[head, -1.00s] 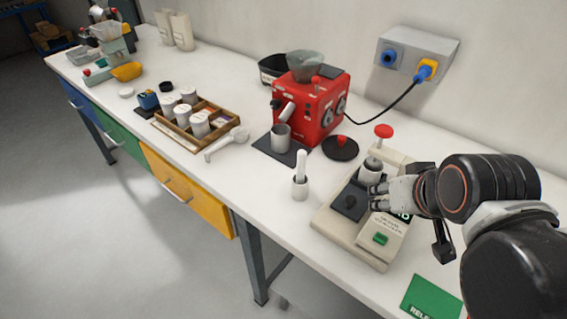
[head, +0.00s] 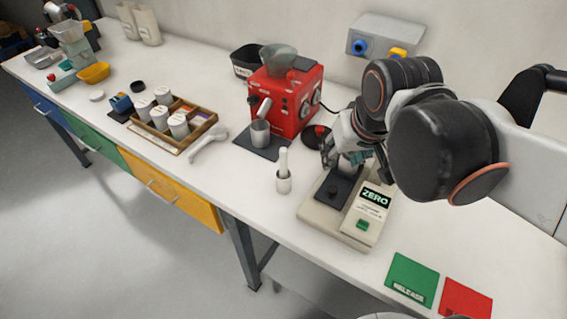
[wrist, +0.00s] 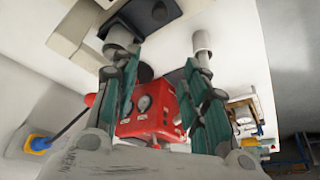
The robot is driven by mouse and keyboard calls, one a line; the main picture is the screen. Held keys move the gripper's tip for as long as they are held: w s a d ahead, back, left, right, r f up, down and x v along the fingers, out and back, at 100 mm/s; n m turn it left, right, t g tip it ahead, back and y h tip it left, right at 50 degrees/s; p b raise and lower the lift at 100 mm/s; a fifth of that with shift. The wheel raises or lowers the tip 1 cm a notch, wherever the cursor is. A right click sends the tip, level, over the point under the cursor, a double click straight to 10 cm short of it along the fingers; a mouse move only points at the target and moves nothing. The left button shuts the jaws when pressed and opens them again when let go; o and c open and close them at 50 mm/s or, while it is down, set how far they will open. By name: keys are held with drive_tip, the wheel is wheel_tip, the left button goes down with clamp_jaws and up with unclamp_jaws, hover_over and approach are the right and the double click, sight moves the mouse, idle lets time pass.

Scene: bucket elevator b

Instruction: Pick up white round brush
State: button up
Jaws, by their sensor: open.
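The white round brush (head: 284,160) stands upright in a small white cup (head: 284,183) on the bench, left of the weighing scale. In the wrist view a white cylinder that looks like the brush or its cup (wrist: 202,42) shows just beyond the right fingertips. My gripper (head: 342,152) is over the back of the scale, to the right of the brush and apart from it. In the wrist view my gripper (wrist: 163,65) has its green-padded fingers spread, with nothing held between them. My arm partly hides the scale's back.
The scale (head: 335,218) with its ZERO display is under my gripper. The red grinder (head: 287,98) stands behind the brush. A white scoop-like tool (head: 207,145) and a wooden tray (head: 203,124) lie to the left. The bench in front of the brush is clear.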

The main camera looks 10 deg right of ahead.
drive_tip(key=w+a+r+g+p, duration=0.2)
drive_tip(key=w+a+r+p, duration=0.1)
drive_tip(key=w+a+p, duration=0.25)
drive_tip(key=n+g+p, duration=0.1)
drive_tip(key=g+p, duration=0.2)
drive_tip(key=p, duration=0.2)
hover_over(284, 163)
drive_tip(key=shift+w+d+f, duration=0.2)
drive_tip(key=shift+w+d, duration=0.05)
drive_tip(key=shift+w, duration=0.2)
drive_tip(key=f+b, duration=0.1)
drive_tip(key=f, duration=0.3)
drive_tip(key=f+b, duration=0.1)
drive_tip(key=f, duration=0.4)
drive_tip(key=f+b, duration=0.1)
drive_tip(key=f, duration=0.4)
drive_tip(key=shift+w+a, duration=0.1)
drive_tip(key=shift+a, duration=0.15)
drive_tip(key=shift+c, duration=0.2)
clamp_jaws()
